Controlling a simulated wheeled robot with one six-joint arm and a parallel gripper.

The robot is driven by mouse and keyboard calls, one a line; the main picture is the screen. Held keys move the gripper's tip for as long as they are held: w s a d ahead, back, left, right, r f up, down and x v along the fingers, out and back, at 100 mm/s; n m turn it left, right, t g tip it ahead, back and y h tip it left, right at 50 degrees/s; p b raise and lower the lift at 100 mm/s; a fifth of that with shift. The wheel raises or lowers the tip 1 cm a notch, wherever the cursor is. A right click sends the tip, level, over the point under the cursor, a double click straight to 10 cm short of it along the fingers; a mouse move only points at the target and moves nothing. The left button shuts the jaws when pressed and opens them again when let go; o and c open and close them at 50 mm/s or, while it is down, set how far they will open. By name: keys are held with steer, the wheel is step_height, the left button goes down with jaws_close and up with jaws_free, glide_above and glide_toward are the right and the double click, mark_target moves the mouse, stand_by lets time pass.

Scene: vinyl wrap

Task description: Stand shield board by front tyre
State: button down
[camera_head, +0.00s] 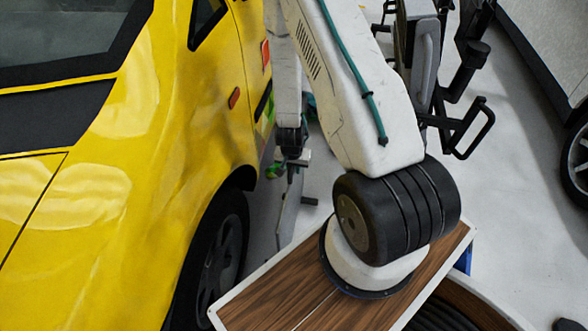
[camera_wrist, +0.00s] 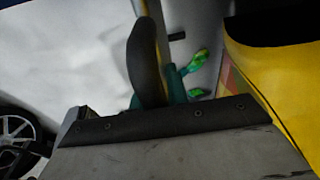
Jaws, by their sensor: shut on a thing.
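The yellow car (camera_head: 110,130) fills the left of the head view. Its front tyre (camera_head: 222,255) shows dark under the wheel arch. The shield board (camera_head: 288,207) is a grey panel near this tyre, seen narrowly and partly hidden by my arm. In the wrist view the board (camera_wrist: 180,153) fills the bottom, with a dark riveted strip along its upper edge. My gripper (camera_head: 292,155) is shut on the board's upper edge. In the wrist view a dark finger of my gripper (camera_wrist: 160,88) reaches that edge. Whether the board touches the floor is unclear.
A small bright green object (camera_wrist: 197,62) shows beyond the board. Pale floor (camera_head: 500,210) is open at the right. A black-framed stand (camera_head: 465,100) is behind my arm. Another wheel (camera_head: 577,155) shows at the right edge. The yellow bodywork is close beside my arm.

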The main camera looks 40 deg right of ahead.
steer(key=shift+s+d+f, duration=0.15)
steer(key=shift+f, duration=0.3)
step_height(320, 180, down, 2)
steer(key=shift+f, duration=0.2)
steer(key=c, duration=1.4)
jaws_free()
steer(key=shift+f, duration=0.1)
steer(key=shift+o, duration=0.2)
